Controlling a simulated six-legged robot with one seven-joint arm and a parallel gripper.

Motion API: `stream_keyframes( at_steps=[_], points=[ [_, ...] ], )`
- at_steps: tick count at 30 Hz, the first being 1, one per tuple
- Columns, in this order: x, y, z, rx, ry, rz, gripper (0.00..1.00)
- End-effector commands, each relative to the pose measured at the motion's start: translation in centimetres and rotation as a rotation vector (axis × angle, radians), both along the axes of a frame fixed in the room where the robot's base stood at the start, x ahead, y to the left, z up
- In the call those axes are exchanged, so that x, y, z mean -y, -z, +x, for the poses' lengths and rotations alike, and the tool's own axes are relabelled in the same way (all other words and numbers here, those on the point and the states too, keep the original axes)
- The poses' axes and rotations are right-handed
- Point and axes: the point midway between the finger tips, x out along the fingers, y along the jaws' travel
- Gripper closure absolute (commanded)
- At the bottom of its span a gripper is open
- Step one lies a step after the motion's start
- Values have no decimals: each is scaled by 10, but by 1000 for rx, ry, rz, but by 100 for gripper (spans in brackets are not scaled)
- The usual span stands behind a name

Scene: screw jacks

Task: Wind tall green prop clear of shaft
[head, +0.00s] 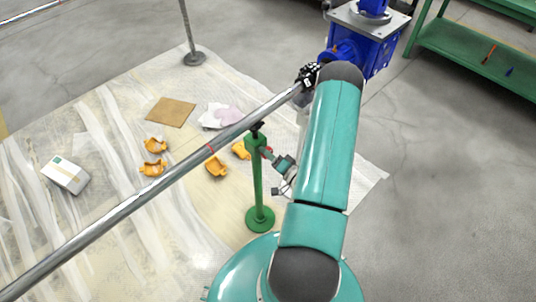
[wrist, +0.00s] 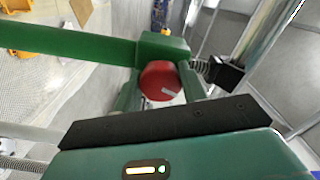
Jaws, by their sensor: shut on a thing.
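The tall green prop (head: 257,183) stands upright on its round base, below the long metal shaft (head: 128,207). Its black top (head: 257,127) is close under the shaft; I cannot tell whether they touch. In the wrist view, the prop's green post (wrist: 70,42) runs in from the left to a block with a red knob (wrist: 160,80). A short threaded screw leads from the block to the black top (wrist: 225,73), beside the shaft (wrist: 266,38). My gripper (head: 270,154) is at the prop's head, its fingers shut around the red knob, partly hiding it.
A blue machine (head: 348,48) stands at the shaft's far end. Orange brackets (head: 216,167), a white box (head: 65,175) and a brown sheet (head: 170,112) lie on the floor covering. A grey stand (head: 194,57) is behind, and a green bench (head: 478,55) at the right. Right-hand floor is clear.

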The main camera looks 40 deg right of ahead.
Motion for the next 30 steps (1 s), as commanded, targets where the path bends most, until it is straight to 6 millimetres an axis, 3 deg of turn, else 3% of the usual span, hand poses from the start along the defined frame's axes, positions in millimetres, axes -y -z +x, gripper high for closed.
stream_keyframes(
  at_steps=[22,23,25,30],
  points=[
    [0,0,1,4,0,-99,82],
    [0,0,1,4,0,-99,53],
    [0,0,1,4,0,-98,39],
    [0,0,0,4,0,-98,37]
  ],
)
